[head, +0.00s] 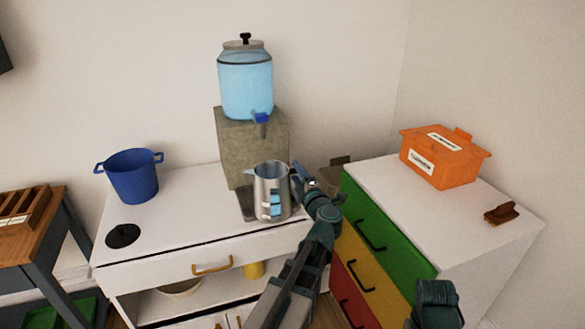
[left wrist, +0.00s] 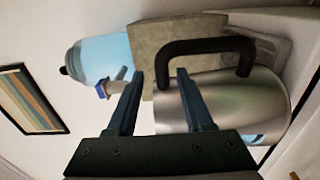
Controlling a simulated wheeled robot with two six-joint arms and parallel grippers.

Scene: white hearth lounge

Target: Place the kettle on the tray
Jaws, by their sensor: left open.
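The silver kettle (head: 268,183) stands upright on the white cabinet, in front of the water dispenser. A grey tray (head: 246,207) shows at the kettle's left side; I cannot tell whether the kettle's base rests on it or beside it. My left gripper (head: 300,178) is open at the kettle's right, at its handle. In the left wrist view, the black handle (left wrist: 205,46) arches from the kettle body (left wrist: 225,103), with one leg between my open fingers (left wrist: 159,74); contact is unclear. A dark part of my right arm shows at the lower right; its jaws cannot be made out.
The blue water dispenser (head: 246,85) stands on a stone block (head: 252,150) behind the kettle. A blue pot (head: 133,178) and black disc (head: 123,236) are at left. A drawer unit (head: 385,235) carrying an orange box (head: 443,160) stands close to the right of my left arm.

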